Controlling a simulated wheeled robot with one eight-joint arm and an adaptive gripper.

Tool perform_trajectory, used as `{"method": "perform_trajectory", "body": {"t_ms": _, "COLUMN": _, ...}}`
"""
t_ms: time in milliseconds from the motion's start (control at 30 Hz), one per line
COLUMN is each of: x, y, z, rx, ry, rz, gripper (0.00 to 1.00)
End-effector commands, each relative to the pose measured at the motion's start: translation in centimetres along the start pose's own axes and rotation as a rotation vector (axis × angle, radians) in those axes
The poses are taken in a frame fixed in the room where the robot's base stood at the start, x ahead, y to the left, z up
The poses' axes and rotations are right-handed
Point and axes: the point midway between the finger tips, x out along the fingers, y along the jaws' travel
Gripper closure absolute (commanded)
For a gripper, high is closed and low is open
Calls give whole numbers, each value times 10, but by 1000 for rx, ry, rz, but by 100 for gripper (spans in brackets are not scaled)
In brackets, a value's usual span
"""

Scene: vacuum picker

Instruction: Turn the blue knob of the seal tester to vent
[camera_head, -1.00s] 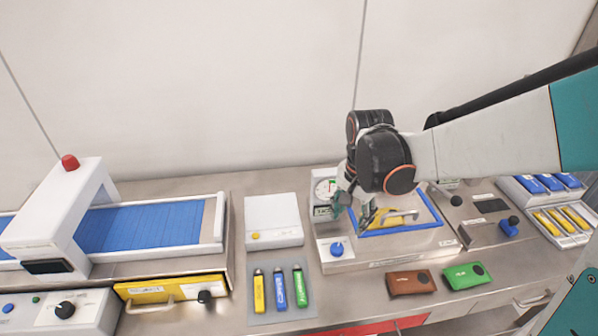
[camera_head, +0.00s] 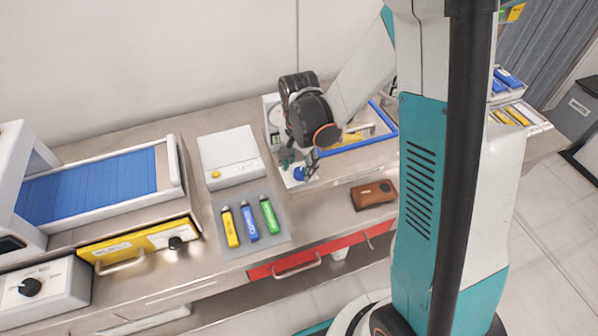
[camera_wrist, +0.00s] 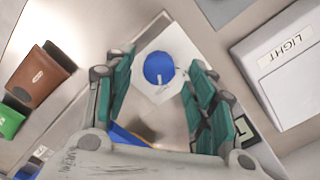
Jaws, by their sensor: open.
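The blue knob (camera_wrist: 159,68) sits on a white plate (camera_wrist: 172,45) at the corner of the seal tester, with a pale pointer line on its face. In the wrist view it lies between and beyond the two open teal fingers of my gripper (camera_wrist: 158,92). In the head view my gripper (camera_head: 299,165) is just above the knob (camera_head: 305,172), which is partly hidden by the fingers. I cannot tell whether a finger touches it. The seal tester's blue-rimmed tray (camera_head: 352,146) is behind my wrist. The vent mark cannot be read.
A brown pouch (camera_head: 374,194) lies right of the knob. A white box (camera_head: 230,157) and yellow, blue and green sticks (camera_head: 249,221) lie to the left. A red drawer (camera_head: 322,252) is below the front edge. My column hides the bench's right part.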

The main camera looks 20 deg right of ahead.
Motion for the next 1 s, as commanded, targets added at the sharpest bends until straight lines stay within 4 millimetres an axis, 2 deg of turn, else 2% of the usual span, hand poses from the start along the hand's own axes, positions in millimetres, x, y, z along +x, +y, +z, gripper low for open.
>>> {"method": "perform_trajectory", "body": {"t_ms": 33, "x": 8, "y": 0, "z": 0, "rx": 0, "ry": 0, "rz": 0, "gripper": 49}}
{"method": "perform_trajectory", "body": {"t_ms": 200, "x": 20, "y": 0, "z": 0, "rx": 0, "ry": 0, "rz": 0, "gripper": 49}}
{"method": "perform_trajectory", "body": {"t_ms": 533, "x": 23, "y": 0, "z": 0, "rx": 0, "ry": 0, "rz": 0, "gripper": 49}}
{"method": "perform_trajectory", "body": {"t_ms": 567, "x": 23, "y": 0, "z": 0, "rx": 0, "ry": 0, "rz": 0, "gripper": 54}}
{"method": "perform_trajectory", "body": {"t_ms": 733, "x": 23, "y": 0, "z": 0, "rx": 0, "ry": 0, "rz": 0, "gripper": 92}}
{"method": "perform_trajectory", "body": {"t_ms": 1000, "x": 23, "y": 0, "z": 0, "rx": -8, "ry": 0, "rz": 0, "gripper": 94}}
